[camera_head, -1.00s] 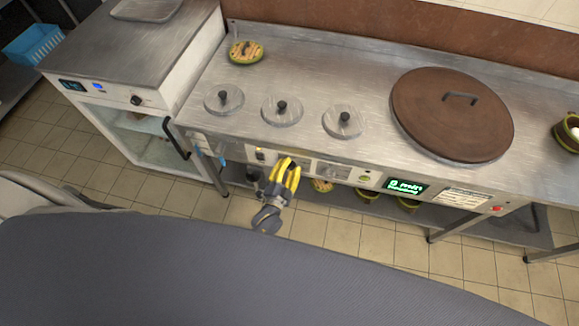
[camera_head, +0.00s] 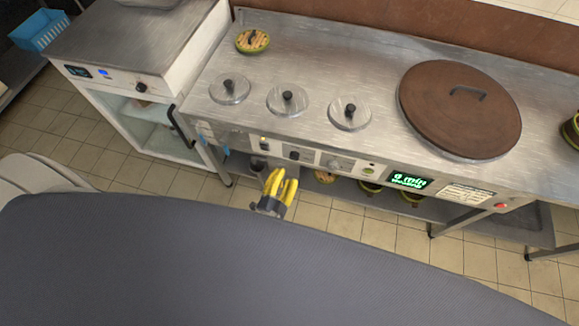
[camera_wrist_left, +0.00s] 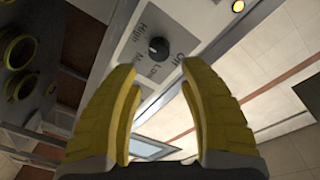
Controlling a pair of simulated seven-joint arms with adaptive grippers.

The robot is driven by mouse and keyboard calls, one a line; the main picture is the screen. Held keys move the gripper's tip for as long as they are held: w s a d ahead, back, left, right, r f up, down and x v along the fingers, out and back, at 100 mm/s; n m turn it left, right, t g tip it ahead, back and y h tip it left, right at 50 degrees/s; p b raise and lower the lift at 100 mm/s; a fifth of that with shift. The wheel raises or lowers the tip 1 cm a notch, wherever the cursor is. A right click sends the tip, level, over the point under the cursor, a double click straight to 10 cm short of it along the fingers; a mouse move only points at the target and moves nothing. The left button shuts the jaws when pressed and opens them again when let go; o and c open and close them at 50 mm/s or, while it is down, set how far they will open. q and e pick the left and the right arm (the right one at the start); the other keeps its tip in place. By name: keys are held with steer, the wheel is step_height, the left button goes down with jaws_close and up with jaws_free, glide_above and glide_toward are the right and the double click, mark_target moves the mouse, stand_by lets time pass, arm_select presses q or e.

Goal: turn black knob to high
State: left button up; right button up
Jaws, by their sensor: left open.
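The black knob (camera_head: 294,156) sits on the front control panel of the steel counter, below the lidded wells. My left gripper (camera_head: 283,178), with yellow fingers, is open and empty in front of the panel, just below the knob in the head view. In the wrist view its fingertips (camera_wrist_left: 157,68) lie either side of and below the knob, apart from it. My right gripper is not in view.
A second control (camera_head: 335,163) and a green display (camera_head: 410,181) are to the right on the panel. The counter holds several small lids and a large brown lid (camera_head: 460,108). A white cabinet (camera_head: 150,120) stands left. Floor space lies in front of the panel.

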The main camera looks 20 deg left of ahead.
arm_select(q)
steer(key=shift+s, duration=1.55)
steer(key=s+f+n+g, duration=0.25)
steer(key=s+f, duration=0.25)
steer(key=f, duration=0.3)
steer(key=s+f+n+g, duration=0.2)
steer(key=s+f+g, duration=0.25)
steer(key=f, duration=0.45)
steer(key=s+f+n+g, duration=0.2)
steer(key=s+f+g, duration=0.1)
steer(key=s+f, duration=0.4)
steer(key=s+a+f+g, duration=0.3)
steer(key=s+a+f, duration=0.2)
steer(key=s, duration=0.5)
steer(key=s+a+f+g+y, duration=0.1)
steer(key=s+a+f+g, duration=0.2)
steer(key=s, duration=0.6)
step_height(320, 180, down, 4)
steer(key=shift+s+a+r+g, duration=0.15)
steer(key=shift+s+a+g, duration=0.25)
steer(key=shift+a, duration=0.75)
